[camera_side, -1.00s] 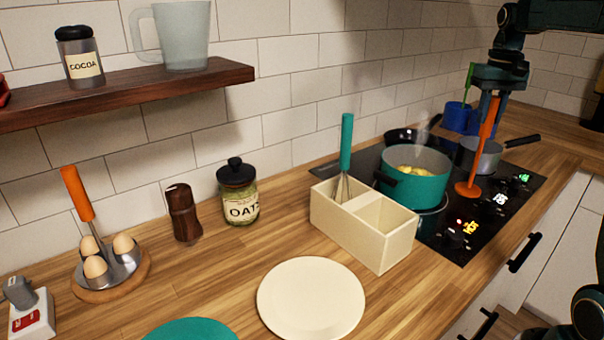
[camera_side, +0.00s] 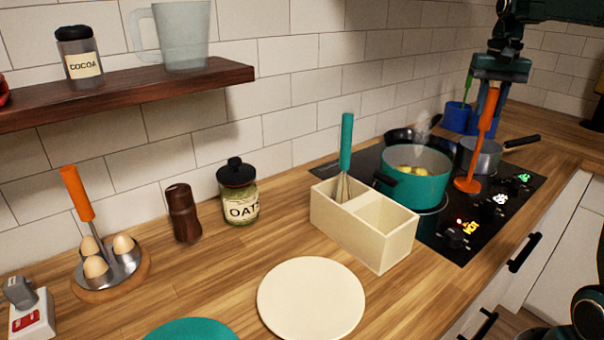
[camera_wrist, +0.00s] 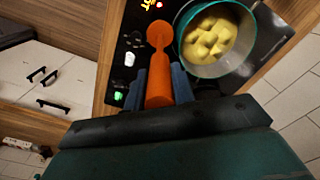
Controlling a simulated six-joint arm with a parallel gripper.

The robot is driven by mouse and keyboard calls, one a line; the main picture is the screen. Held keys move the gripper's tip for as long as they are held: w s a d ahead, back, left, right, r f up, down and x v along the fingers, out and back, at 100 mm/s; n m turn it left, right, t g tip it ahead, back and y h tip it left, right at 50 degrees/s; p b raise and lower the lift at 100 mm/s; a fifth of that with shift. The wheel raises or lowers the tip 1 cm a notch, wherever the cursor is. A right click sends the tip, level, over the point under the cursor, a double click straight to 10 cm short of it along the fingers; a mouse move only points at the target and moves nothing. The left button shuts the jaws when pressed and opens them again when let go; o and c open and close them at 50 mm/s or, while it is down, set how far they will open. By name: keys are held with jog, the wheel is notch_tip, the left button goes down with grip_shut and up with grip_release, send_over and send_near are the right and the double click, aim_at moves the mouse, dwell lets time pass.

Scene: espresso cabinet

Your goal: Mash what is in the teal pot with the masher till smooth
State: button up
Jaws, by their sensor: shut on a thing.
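The teal pot (camera_side: 420,188) stands on the hob with steam rising from it. Its yellow chunks (camera_wrist: 213,38) still show as separate lumps in the wrist view. My gripper (camera_side: 490,92) is shut on the orange handle of the masher (camera_side: 484,125), which has a flat round head. The masher hangs head down, slightly tilted, to the right of the pot in the side view, outside its rim. In the wrist view the masher (camera_wrist: 159,60) lies between my fingers (camera_wrist: 160,84), with its head just left of the pot (camera_wrist: 185,15).
A grey saucepan (camera_side: 480,153) and a dark pan (camera_side: 400,136) are near the pot. Lit knobs line the hob's front (camera_side: 470,228). A cream caddy (camera_side: 375,240) with a teal-handled whisk (camera_side: 346,140) stands left of the pot.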

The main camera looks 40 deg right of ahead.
notch_tip(320, 180, up, 4)
jog(key=a+m, duration=0.2)
jog(key=m, duration=0.1)
jog(key=w+a+r+n, duration=0.2)
jog(key=w+n, duration=0.3)
jog(key=w, duration=0.8)
jog(key=shift+w, duration=0.15)
jog(key=shift+f, duration=0.1)
notch_tip(320, 180, down, 8)
jog(key=shift+r, duration=0.2)
dwell(0.7)
dwell(0.4)
jog(key=shift+s, duration=1.35)
jog(key=shift+f, duration=0.15)
